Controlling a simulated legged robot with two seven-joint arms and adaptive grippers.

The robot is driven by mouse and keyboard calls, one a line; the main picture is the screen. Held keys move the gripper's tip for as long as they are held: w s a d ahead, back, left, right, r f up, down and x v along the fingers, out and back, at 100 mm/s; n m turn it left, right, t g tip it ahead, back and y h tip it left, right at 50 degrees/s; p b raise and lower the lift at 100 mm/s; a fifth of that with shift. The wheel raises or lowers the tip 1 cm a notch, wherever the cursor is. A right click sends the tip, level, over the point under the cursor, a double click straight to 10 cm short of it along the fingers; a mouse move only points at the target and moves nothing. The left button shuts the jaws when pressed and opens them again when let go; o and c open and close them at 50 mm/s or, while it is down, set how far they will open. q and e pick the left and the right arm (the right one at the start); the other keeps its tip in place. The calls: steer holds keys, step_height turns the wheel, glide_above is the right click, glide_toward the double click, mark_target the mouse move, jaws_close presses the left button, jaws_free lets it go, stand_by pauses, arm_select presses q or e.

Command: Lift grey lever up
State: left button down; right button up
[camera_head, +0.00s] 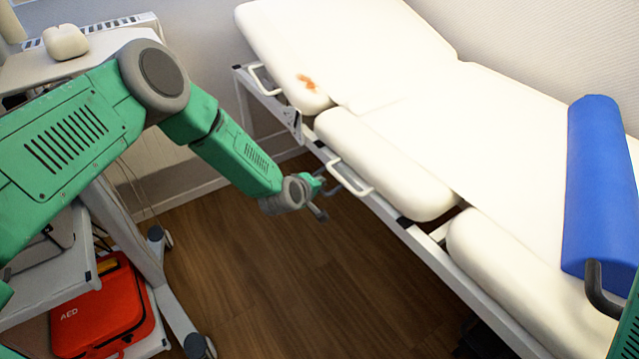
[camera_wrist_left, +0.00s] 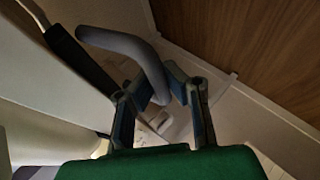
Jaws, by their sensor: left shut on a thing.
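The grey lever (camera_wrist_left: 125,45) is a smooth bent rod in the left wrist view. Its lower end runs down between the two fingers of my left gripper (camera_wrist_left: 160,95), which is shut on it. In the head view my left gripper (camera_head: 316,184) is at the near side rail of the cream treatment couch (camera_head: 400,100), below the padding. A short grey end of the lever (camera_head: 319,214) shows just below the gripper there. The lever's mount is hidden.
White rail handles (camera_head: 350,178) stick out close to my left gripper. A blue bolster (camera_head: 597,185) lies on the couch at right. A trolley with a red AED bag (camera_head: 103,310) stands at lower left. Wooden floor (camera_head: 270,280) between is clear.

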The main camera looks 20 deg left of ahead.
arm_select(q)
steer(key=shift+s+f, duration=0.25)
steer(key=c, duration=1.6)
jaws_free()
steer(key=shift+r, duration=0.1)
steer(key=shift+o, duration=0.2)
steer(key=shift+w, duration=0.1)
steer(key=shift+r, duration=0.2)
steer(key=v, duration=1.1)
steer(key=shift+s, duration=0.4)
steer(key=shift+a+r, duration=0.1)
